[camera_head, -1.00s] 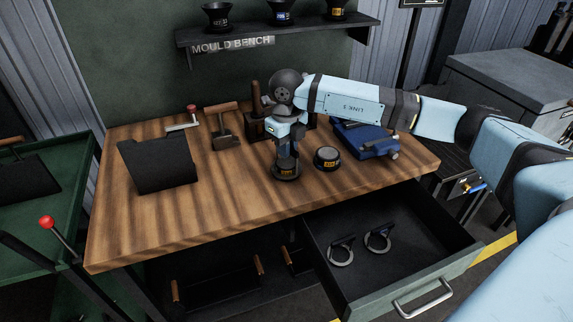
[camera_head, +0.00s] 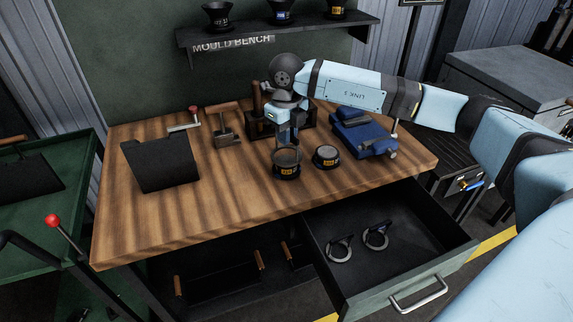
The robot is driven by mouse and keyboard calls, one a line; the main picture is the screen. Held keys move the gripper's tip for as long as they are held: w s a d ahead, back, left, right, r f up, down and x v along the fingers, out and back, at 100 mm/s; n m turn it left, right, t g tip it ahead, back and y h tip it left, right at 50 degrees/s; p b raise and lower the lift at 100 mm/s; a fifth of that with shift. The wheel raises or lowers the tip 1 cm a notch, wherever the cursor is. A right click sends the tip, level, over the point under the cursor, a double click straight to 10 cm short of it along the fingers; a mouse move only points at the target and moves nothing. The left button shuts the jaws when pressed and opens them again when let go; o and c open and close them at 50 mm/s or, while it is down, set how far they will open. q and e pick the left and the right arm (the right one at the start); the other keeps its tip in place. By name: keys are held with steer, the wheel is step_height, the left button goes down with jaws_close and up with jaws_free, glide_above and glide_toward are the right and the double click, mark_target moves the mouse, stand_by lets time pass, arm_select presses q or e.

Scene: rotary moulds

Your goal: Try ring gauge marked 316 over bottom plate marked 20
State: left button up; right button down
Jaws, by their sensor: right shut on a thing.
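My right gripper (camera_head: 288,143) points down over the bench and is shut on what looks like a dark ring gauge (camera_head: 276,154). The ring shows at the top of a black round bottom plate (camera_head: 289,172) with a yellow label. I cannot tell whether it is just above the plate or still around its upper edge. Two more ring gauges with handles, one left (camera_head: 340,249) and one right (camera_head: 376,238), lie in the open drawer. The marks are too small to read. My left gripper is out of view.
The wooden bench (camera_head: 215,205) is clear at the front. The open drawer (camera_head: 405,285) juts out in front.

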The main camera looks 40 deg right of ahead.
steer(key=shift+r+p, duration=0.9)
steer(key=shift+r, duration=0.9)
